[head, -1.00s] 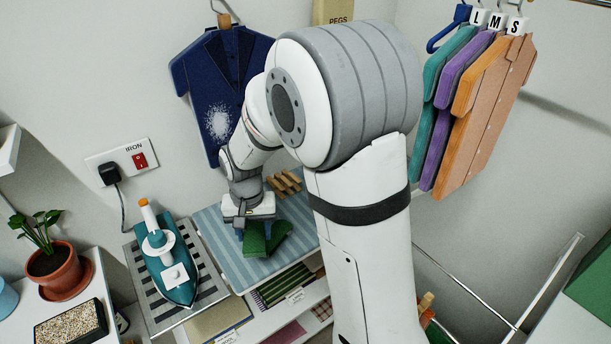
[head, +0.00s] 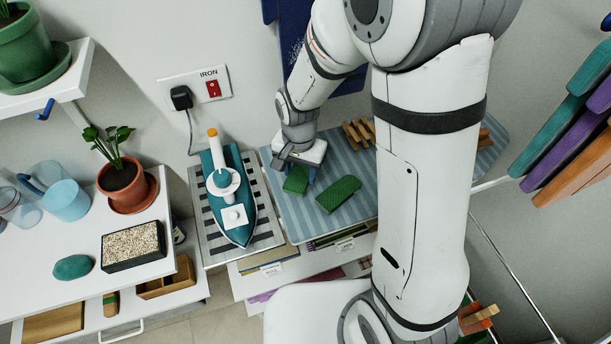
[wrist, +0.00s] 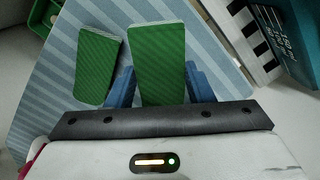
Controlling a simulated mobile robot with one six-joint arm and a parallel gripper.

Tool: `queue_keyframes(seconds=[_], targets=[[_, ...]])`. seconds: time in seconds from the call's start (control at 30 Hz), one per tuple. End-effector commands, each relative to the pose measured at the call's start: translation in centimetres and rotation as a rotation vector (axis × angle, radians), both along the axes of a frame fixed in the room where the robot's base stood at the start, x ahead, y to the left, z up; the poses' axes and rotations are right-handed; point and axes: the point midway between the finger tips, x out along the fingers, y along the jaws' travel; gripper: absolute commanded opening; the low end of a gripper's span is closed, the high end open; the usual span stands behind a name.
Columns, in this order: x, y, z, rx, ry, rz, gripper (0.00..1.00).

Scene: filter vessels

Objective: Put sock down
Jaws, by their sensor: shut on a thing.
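My gripper (head: 295,172) is shut on a green sock (head: 296,182), a flat ribbed piece, over the left part of the blue striped board (head: 345,172). In the wrist view the held sock (wrist: 158,62) sits between the two blue fingers and points away from the palm. I cannot tell whether it touches the board. A second green sock (head: 338,194) lies on the board to the right, apart from the held one. It shows left of the held sock in the wrist view (wrist: 98,66).
A teal boat-shaped iron (head: 232,200) stands on a striped rest (head: 262,222) left of the board. Wooden pegs (head: 358,133) lie at the board's back. A plant pot (head: 126,188) and a speckled block (head: 133,247) are on the left shelf. The board's front middle is bare.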

Motion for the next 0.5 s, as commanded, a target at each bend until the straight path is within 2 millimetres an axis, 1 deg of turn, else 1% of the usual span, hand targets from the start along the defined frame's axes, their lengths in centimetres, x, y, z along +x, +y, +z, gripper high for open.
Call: queue_keyframes(seconds=[0.3, 0.4, 0.5], targets=[[0.0, 0.0, -3.8, -0.001, 0.001, 0.000, 0.22], [0.0, 0.0, -4.3, 0.001, -0.001, 0.000, 0.22], [0.0, 0.0, -4.3, 0.000, -0.002, 0.000, 0.22]])
